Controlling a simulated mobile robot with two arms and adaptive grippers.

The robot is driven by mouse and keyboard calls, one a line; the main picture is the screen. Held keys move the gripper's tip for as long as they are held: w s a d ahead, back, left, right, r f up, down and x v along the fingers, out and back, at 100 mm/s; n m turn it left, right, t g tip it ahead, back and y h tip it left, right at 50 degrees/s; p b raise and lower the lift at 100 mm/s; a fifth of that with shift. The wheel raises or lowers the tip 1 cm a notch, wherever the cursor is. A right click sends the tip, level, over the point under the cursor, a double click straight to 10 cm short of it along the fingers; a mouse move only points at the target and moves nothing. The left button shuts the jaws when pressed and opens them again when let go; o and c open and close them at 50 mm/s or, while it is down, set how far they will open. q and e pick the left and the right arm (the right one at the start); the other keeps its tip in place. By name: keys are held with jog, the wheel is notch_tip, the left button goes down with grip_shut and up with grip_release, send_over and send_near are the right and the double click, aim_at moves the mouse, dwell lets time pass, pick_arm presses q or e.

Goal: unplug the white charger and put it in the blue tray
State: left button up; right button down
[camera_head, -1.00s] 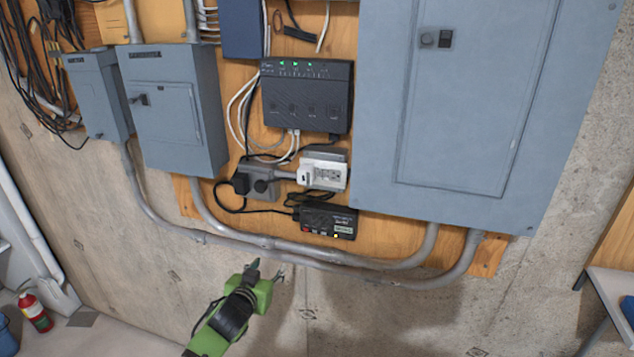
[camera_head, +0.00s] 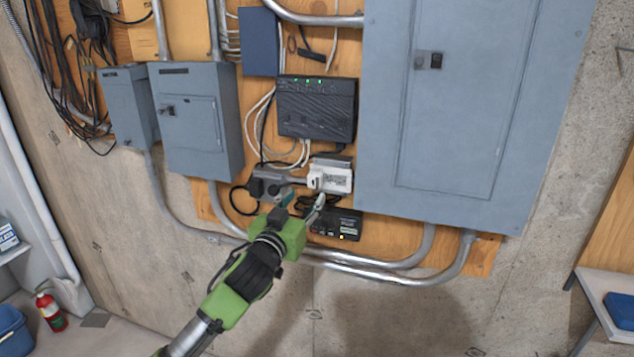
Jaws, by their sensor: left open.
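The white charger (camera_head: 316,179) is plugged into the left part of the white outlet box (camera_head: 338,179), below the black router on the wall. My left gripper (camera_head: 304,201) is open and empty. Its fingertips point up, just below the charger in the picture, and cover part of the cables there; I cannot tell the exact gap to the wall. A blue object (camera_head: 621,309), which looks like the blue tray, lies on a grey-white table at the right edge and is partly cut off. My right gripper is not in view.
Beside the charger are a grey outlet box with black plugs (camera_head: 268,184) and loose cables. A black device (camera_head: 340,222) sits below, partly behind my gripper. Metal conduits (camera_head: 350,265) run under it. The large grey panel (camera_head: 460,120) stands right of the outlet.

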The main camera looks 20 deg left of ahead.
aim_at(313, 183)
pick_arm(q)
jog(key=shift+w, duration=0.1)
jog(key=w+b, duration=0.1)
jog(key=w, duration=0.6)
jog(key=shift+d+b, duration=0.1)
jog(key=shift+b, duration=0.3)
jog(key=shift+w, duration=0.9)
jog(key=shift+a, duration=0.3)
dwell(0.4)
grip_shut()
jog(key=s+p, duration=0.2)
jog(key=s, duration=0.4)
jog(key=shift+p, duration=0.4)
dwell(0.5)
